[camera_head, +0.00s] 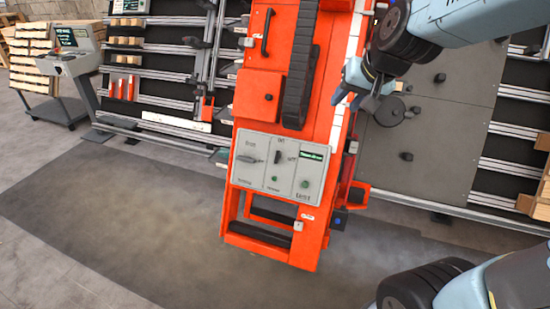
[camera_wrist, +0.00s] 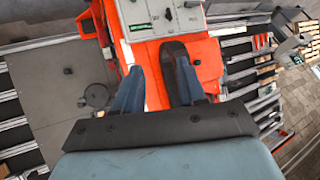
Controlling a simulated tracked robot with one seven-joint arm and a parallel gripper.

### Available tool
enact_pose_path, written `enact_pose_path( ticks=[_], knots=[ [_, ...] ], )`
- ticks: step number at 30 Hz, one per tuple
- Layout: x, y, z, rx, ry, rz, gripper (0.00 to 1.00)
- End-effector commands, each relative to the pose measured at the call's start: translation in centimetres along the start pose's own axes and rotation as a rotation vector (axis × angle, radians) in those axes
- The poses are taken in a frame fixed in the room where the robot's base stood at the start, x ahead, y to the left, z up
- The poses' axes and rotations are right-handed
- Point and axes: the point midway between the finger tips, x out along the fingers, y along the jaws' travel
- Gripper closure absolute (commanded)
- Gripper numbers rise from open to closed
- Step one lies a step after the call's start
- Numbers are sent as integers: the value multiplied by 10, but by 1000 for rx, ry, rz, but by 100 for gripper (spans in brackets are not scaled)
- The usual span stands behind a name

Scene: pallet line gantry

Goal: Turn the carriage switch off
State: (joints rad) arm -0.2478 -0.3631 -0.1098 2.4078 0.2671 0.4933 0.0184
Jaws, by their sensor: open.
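A grey control panel (camera_head: 262,180) sits on the front of the orange carriage (camera_head: 265,60); its top edge portion also shows in the wrist view (camera_wrist: 140,28). It has three sections: a grey handle (camera_head: 250,158) at left, a black upright lever switch (camera_head: 277,157) in the middle above a green lamp (camera_head: 274,178), and a small green display (camera_head: 313,155) over a green button (camera_head: 304,183) at right. The labels are too small to read surely. My gripper (camera_head: 346,92) is open and empty, above and right of the panel, apart from it. Its spread fingers also show in the wrist view (camera_wrist: 160,68).
A black cable chain (camera_head: 300,65) runs up the carriage. Grey plates (camera_head: 440,140) and rails lie to its right. A console on a stand (camera_head: 70,55) and racks with wooden blocks stand at left. The floor in front (camera_head: 130,230) is clear.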

Motion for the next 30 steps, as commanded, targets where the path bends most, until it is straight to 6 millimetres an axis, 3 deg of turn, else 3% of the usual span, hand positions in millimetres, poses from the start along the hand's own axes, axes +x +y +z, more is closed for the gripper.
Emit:
enact_pose_path(
  ticks=[6,13,23,30],
  knots=[
    [71,-29,-29,81,30,-33,60],
    [147,-54,-46,163,83,-20,60],
    [257,-78,-43,238,189,69,60],
    [328,-86,-25,249,301,166,60]
  ],
)
